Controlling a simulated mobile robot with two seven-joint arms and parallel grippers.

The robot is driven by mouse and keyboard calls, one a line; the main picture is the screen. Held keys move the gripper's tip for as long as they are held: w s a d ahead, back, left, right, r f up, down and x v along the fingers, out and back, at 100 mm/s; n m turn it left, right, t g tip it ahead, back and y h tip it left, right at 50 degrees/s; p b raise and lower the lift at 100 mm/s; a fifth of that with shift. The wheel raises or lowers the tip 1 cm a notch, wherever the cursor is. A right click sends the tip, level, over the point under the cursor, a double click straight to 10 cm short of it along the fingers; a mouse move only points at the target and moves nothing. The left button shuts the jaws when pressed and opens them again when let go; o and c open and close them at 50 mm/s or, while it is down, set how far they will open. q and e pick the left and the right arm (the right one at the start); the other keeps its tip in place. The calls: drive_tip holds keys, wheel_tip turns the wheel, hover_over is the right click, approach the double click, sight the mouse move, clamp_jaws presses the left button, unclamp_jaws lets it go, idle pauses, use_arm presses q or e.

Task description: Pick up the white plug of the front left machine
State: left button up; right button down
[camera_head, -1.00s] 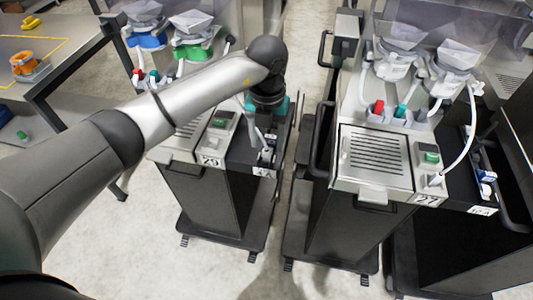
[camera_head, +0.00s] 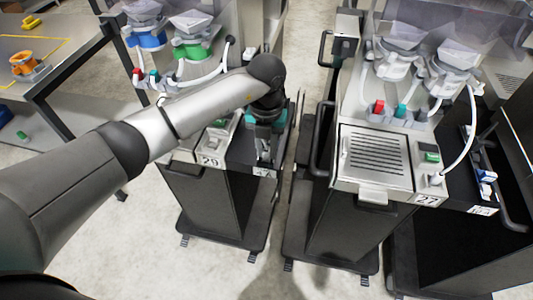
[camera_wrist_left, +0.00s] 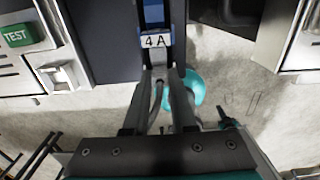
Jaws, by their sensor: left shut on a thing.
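The front left machine (camera_head: 212,158), labelled 29, stands left of centre in the head view. My left gripper (camera_head: 263,156) points down over the dark slot at its right side. My right gripper is not in view.
A second machine (camera_head: 375,160), labelled 27, stands to the right with a narrow floor gap between. Its white hose (camera_head: 468,135) curves down to its front. A table (camera_head: 60,70) with an orange part is at the upper left.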

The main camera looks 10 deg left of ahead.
sight(266, 150)
use_arm(q)
drive_tip(key=shift+r, duration=0.15)
clamp_jaws()
drive_tip(key=shift+r, duration=0.6)
wheel_tip(266, 150, up, 19)
drive_tip(key=p, duration=0.1)
drive_tip(key=shift+f, duration=0.2)
drive_tip(key=shift+r+p, duration=0.9)
drive_tip(key=shift+r, duration=0.15)
idle(0.5)
wheel_tip(266, 150, up, 3)
drive_tip(key=shift+f+p, duration=0.1)
drive_tip(key=shift+p, duration=0.9)
